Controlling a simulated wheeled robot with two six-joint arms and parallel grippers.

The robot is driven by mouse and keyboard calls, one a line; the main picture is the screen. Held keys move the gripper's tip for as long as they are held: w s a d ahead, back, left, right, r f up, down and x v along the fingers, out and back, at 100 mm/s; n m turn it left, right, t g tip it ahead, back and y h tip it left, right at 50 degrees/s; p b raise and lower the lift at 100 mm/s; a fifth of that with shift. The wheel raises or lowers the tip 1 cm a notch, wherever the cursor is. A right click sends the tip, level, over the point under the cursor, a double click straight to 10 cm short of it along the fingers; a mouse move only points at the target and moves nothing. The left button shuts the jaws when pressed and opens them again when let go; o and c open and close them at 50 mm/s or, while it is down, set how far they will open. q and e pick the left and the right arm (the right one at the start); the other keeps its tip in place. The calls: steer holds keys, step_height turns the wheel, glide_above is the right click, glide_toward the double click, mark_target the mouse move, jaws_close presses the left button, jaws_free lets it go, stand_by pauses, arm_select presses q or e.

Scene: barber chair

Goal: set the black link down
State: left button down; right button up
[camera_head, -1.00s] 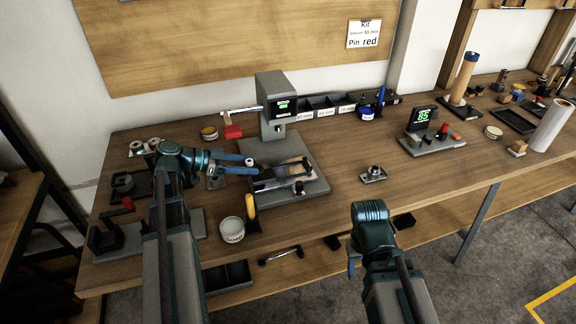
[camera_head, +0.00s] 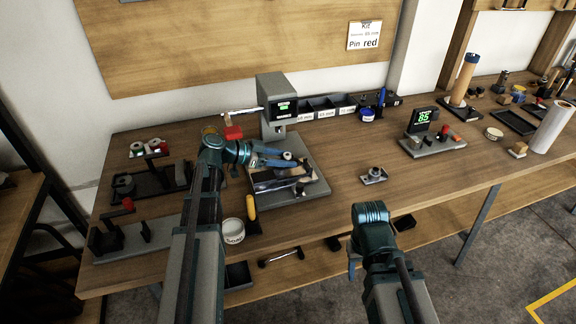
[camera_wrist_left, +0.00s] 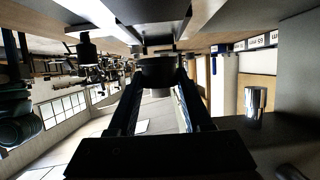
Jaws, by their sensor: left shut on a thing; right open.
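My left gripper (camera_head: 277,155) is shut over the grey base plate of the press (camera_head: 300,145). In the left wrist view its fingers close on a dark, round-ended piece, the black link (camera_wrist_left: 158,74), which runs into a dark flat shape above it. In the head view a pale round end (camera_head: 287,155) shows at the fingertips. Below the fingers, a dark and silver fixture (camera_head: 283,179) lies on the base plate; I cannot tell whether the link touches it. My right gripper (camera_head: 352,266) is open, low in front of the bench edge, its fingers mostly hidden.
The press column (camera_head: 272,100) stands just behind the left gripper, with labelled bins (camera_head: 325,108) to its right.

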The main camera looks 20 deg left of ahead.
arm_select(q)
steer(key=shift+w+d+f+b, duration=0.15)
steer(key=shift+d+f+b, duration=0.05)
steer(key=shift+f+b, duration=0.25)
steer(key=shift+w+d+f+b, duration=0.1)
steer(key=shift+d+f+b, duration=0.1)
steer(key=shift+f+b, duration=0.9)
steer(key=shift+b, duration=0.05)
steer(key=shift+f, duration=0.25)
steer(key=shift+c, duration=1.6)
jaws_free()
steer(key=shift+r, duration=0.1)
